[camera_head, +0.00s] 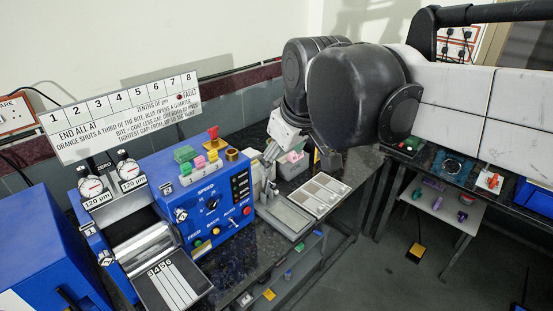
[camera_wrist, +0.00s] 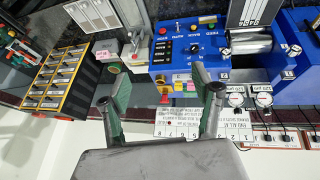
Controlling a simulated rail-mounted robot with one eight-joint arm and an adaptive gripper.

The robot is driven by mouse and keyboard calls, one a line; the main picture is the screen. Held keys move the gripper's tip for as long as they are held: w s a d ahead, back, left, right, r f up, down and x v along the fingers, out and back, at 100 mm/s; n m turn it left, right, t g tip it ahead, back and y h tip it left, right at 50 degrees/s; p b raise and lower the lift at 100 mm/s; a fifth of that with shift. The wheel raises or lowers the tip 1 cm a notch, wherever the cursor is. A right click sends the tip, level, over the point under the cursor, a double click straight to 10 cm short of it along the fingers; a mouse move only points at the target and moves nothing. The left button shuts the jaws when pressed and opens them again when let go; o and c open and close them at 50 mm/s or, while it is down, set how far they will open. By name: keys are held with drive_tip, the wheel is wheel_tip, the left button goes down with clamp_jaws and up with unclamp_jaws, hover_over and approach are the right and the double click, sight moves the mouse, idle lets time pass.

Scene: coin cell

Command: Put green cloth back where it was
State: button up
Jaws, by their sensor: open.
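No piece is clearly recognisable as the green cloth. A small green piece (camera_head: 184,154) sits on top of the blue machine (camera_head: 212,190), beside a pink and a yellow piece; I cannot tell whether it is cloth. My gripper (camera_head: 270,153) is partly hidden by my arm in the head view. In the wrist view my gripper (camera_wrist: 158,74) has its two green-sided fingers wide apart, with nothing between them. The blue machine lies beyond the fingers there, with the pink piece (camera_wrist: 191,87) beside the right finger. The green piece is not distinguishable in that view.
A grey box (camera_head: 293,167) with something pink on it and a pale sectioned tray (camera_head: 320,194) stand right of the machine. A white numbered sign (camera_head: 125,115) rises behind it. A black-and-yellow rack (camera_wrist: 60,78) is at left in the wrist view. A shelf (camera_head: 440,205) holds small coloured items.

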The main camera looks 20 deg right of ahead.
drive_tip(key=s+d+f+m+t, duration=0.1)
drive_tip(key=s+d+f+m, duration=0.1)
drive_tip(key=s+f+m, duration=0.3)
drive_tip(key=s+f, duration=0.3)
drive_tip(key=s, duration=0.2)
drive_tip(key=shift+s+d+f+t, duration=0.25)
drive_tip(key=shift+d+f+t, duration=0.05)
drive_tip(key=shift+d, duration=0.05)
drive_tip(key=shift+f, duration=0.1)
wheel_tip(320, 180, down, 12)
drive_tip(key=b, duration=1.2)
drive_tip(key=shift+f+b, duration=0.25)
drive_tip(key=shift+b, duration=0.1)
